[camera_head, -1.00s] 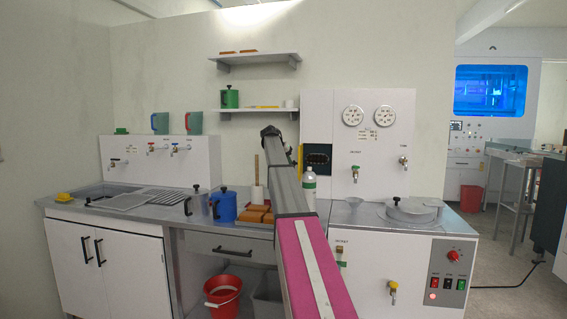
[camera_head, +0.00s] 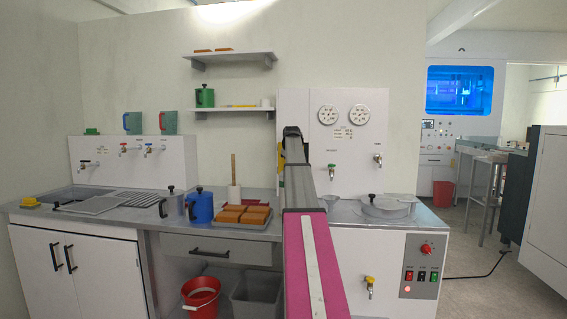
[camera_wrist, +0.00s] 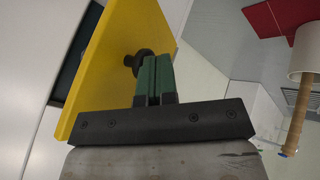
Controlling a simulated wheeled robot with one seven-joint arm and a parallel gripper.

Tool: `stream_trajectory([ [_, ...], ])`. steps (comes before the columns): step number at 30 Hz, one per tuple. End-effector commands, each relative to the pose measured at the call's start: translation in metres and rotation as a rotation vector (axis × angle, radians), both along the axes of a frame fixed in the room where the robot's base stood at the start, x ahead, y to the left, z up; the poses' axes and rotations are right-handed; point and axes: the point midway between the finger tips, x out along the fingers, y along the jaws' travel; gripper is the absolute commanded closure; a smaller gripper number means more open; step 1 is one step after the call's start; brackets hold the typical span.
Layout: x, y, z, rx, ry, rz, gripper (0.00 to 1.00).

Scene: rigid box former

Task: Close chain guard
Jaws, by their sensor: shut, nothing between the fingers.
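The chain guard is a yellow panel (camera_wrist: 125,60) with a dark round knob (camera_wrist: 140,63) in the wrist view. It stands swung out at an angle from a pale wall, with a dark opening (camera_wrist: 70,82) behind its left edge. My gripper (camera_wrist: 156,62) has its green fingers shut together with nothing between them. The fingertips are at the panel's face just beside the knob; I cannot tell whether they touch. In the head view only a yellow sliver of the guard (camera_head: 280,155) shows left of my arm, which hides the gripper and the opening.
A white gauge panel (camera_head: 345,150) stands behind my arm. A tray of orange-brown blocks (camera_head: 243,215), a blue jug (camera_head: 200,206) and a white roll on a wooden stick (camera_head: 234,192) stand on the counter to the left. A lidded round vessel (camera_head: 388,205) is on the right.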

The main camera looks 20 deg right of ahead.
Motion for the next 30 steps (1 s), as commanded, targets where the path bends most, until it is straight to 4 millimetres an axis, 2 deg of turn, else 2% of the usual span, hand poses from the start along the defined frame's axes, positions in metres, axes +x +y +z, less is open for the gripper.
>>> stream_trajectory([
  [3,0.003,-0.020,0.000,0.001,0.000,0.107,1.00],
  [9,0.010,-0.044,0.000,0.001,0.001,0.281,1.00],
  [16,0.019,-0.063,0.000,0.001,0.002,0.436,1.00],
  [30,0.027,-0.075,0.000,-0.001,0.002,0.428,1.00],
])
